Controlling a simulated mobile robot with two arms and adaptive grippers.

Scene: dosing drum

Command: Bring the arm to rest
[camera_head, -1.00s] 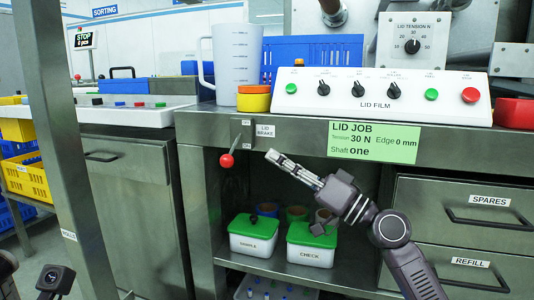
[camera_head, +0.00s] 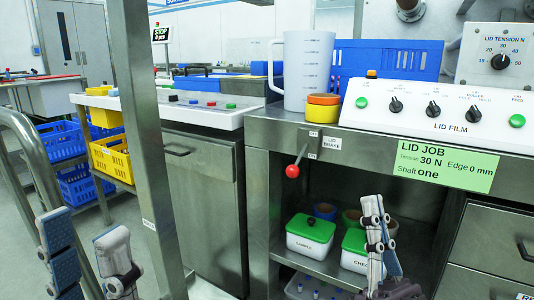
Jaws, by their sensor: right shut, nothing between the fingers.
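My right gripper (camera_head: 370,202) is shut and empty. It points upward in front of the open shelf under the counter, and its fingers overlap the green-lidded CHECK box (camera_head: 354,262) in the picture. The lid brake lever with its red ball (camera_head: 292,171) hangs at the counter front, up and left of my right gripper and apart from it. My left gripper (camera_head: 84,226) is at the lower left with its two fingers spread apart and nothing between them. The rest of my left arm is out of view.
A steel post (camera_head: 146,150) stands between my two grippers. The counter edge (camera_head: 375,160) and the drawers (camera_head: 490,240) lie close to my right arm. The SAMPLE box (camera_head: 311,236) sits on the shelf. A steel rail (camera_head: 22,135) curves at the far left.

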